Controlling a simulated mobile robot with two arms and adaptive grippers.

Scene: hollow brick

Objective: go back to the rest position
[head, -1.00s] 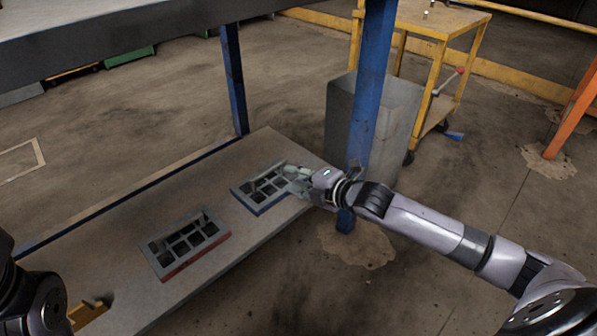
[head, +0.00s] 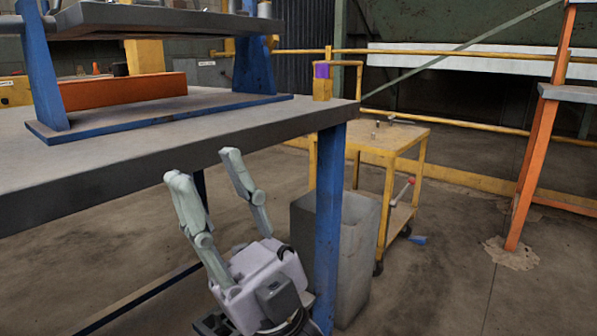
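My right gripper (head: 203,166) shows large in the head view, in front of the workbench's front edge. It points upward, and its two pale fingers stand wide apart with nothing between them. The rest of my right arm drops out of the bottom of the picture. My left gripper is not in the picture. The hollow bricks on the low shelf are out of view or hidden.
The workbench (head: 150,153) with blue legs (head: 328,215) fills the left. A grey bin (head: 358,265) stands behind its right leg. A yellow cart (head: 405,140) is behind that. Open floor (head: 440,290) lies at the right, before an orange post (head: 530,165).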

